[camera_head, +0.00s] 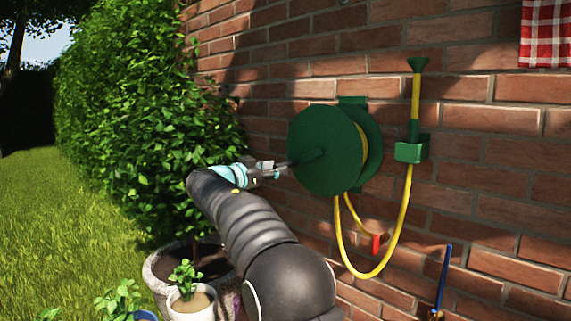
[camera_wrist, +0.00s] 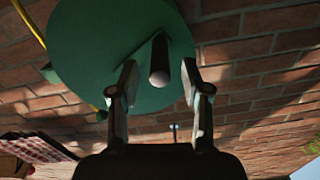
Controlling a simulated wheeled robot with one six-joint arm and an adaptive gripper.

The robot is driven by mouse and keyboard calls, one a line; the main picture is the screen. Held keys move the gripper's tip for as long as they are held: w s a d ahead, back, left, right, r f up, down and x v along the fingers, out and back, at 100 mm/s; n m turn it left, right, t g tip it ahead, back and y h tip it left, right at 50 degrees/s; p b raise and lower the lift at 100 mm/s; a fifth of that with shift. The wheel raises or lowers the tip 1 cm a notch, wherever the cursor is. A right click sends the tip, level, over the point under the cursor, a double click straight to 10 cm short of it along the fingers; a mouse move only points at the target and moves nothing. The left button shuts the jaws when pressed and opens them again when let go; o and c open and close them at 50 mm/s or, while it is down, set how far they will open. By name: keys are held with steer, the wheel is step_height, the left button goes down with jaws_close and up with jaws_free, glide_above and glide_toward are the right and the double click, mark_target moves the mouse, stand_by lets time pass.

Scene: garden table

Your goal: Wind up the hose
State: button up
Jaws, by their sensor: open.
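A green hose reel (camera_head: 318,150) is mounted on the brick wall. Some yellow hose (camera_head: 404,215) shows wound behind its front disc, and the rest hangs below in a loop. The hose's upper end, with a green nozzle (camera_head: 417,64), stands upright in a green holder (camera_head: 411,149) to the right. A crank handle (camera_wrist: 159,60) sticks out from the reel disc (camera_wrist: 105,50). My gripper (camera_wrist: 158,72) is open, with its fingers on either side of the handle's end; no contact is visible. In the head view my gripper (camera_head: 284,166) is at the disc's left side.
A red piece (camera_head: 376,244) hangs near the hose loop. A blue-handled thing (camera_head: 443,275) is at lower right, and a checked cloth (camera_head: 547,33) hangs at upper right. A leafy bush (camera_head: 135,120) and potted plants (camera_head: 190,300) stand left of and below my arm.

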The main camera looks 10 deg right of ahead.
mark_target(285, 165)
steer(key=shift+p+x, duration=0.45)
steer(key=shift+x, duration=2)
jaws_close()
